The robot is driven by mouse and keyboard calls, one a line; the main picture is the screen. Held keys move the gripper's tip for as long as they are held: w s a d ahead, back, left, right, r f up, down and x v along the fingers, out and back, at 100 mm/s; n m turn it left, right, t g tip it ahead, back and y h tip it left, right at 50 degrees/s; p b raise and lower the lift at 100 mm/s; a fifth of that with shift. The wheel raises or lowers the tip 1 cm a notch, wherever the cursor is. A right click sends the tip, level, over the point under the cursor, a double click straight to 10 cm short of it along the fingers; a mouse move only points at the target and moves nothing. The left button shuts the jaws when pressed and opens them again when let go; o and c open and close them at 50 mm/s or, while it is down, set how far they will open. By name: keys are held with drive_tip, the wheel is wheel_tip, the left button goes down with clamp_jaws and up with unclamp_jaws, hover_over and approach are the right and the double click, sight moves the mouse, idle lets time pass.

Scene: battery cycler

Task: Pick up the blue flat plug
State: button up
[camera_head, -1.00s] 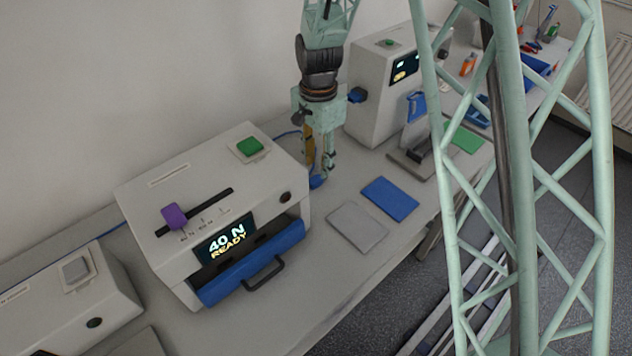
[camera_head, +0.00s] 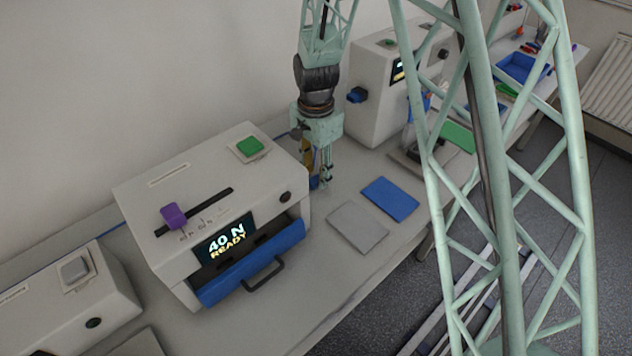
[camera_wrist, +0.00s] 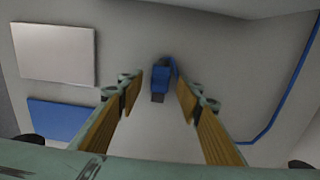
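The blue flat plug (camera_wrist: 162,76) lies on the bench and shows at the top middle of the wrist view, in line with the gap between my fingertips. Its blue body has a dark end toward me. My gripper (camera_wrist: 160,88) is open, with wood-coloured pads on both sides. The right fingertip looks very near the plug, and a gap shows on the left; contact cannot be told. In the head view, my gripper (camera_head: 319,180) points down just right of the white tester, and only a bit of the blue plug (camera_head: 314,183) shows behind the fingers.
A white tester (camera_head: 180,190) with a "40 N READY" display stands close on the left. Another white device (camera_head: 375,110) with a blue part on its side stands behind. Grey (camera_head: 357,227) and blue (camera_head: 390,199) mats lie in front. A blue cable (camera_wrist: 290,90) runs along the right.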

drive_tip(key=shift+f, duration=0.6)
drive_tip(key=shift+c, duration=0.9)
drive_tip(key=c, duration=0.7)
